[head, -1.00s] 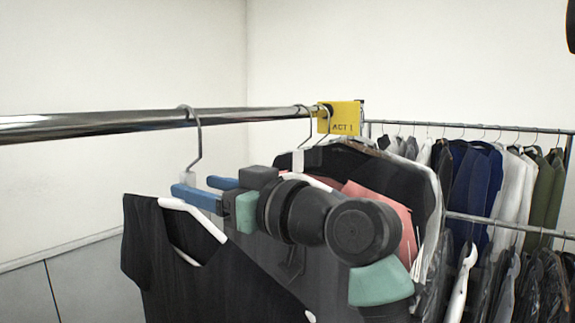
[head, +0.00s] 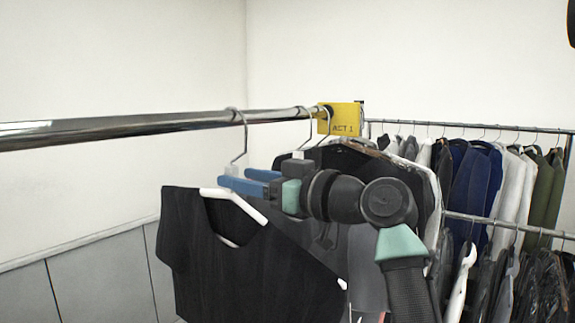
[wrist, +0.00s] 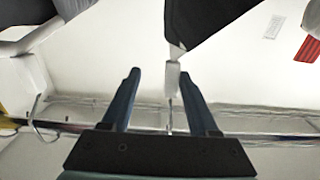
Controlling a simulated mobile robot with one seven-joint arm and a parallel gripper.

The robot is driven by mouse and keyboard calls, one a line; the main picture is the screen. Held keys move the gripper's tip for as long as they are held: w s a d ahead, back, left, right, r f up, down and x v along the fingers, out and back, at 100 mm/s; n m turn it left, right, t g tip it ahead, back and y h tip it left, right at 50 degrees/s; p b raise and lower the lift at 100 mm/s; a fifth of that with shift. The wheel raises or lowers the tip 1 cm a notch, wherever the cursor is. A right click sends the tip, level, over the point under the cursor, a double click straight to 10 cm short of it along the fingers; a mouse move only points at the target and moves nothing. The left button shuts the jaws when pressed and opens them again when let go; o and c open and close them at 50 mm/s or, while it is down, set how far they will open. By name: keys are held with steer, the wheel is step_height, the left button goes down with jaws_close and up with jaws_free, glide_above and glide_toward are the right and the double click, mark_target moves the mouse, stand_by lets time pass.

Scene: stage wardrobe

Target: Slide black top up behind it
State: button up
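The black top (head: 225,265) hangs on a white hanger (head: 240,206) whose metal hook (head: 243,135) sits over the chrome rail (head: 130,125). My gripper (head: 236,178) has its blue fingers at the hanger's neck, just under the hook. In the wrist view, the fingers are apart, and the white hanger neck (wrist: 172,80) lies between them, nearer the right finger. Beyond it along the rail hangs a dark garment (head: 345,160) near a yellow "ACT 1" tag (head: 342,119). My arm hides part of that garment.
Two more hooks (head: 307,125) sit on the rail close to the tag. A second rack (head: 470,127) with many garments stands at the back right. The rail to the left of the black top is bare. Pale walls stand behind.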

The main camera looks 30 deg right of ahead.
steer(key=w+d+b, duration=0.1)
steer(key=w+d, duration=0.2)
steer(key=d, duration=0.5)
stand_by(1.0)
steer(key=b+v, duration=0.5)
steer(key=v, duration=0.7)
steer(key=shift+s+d, duration=0.25)
steer(key=shift+s, duration=0.1)
stand_by(0.6)
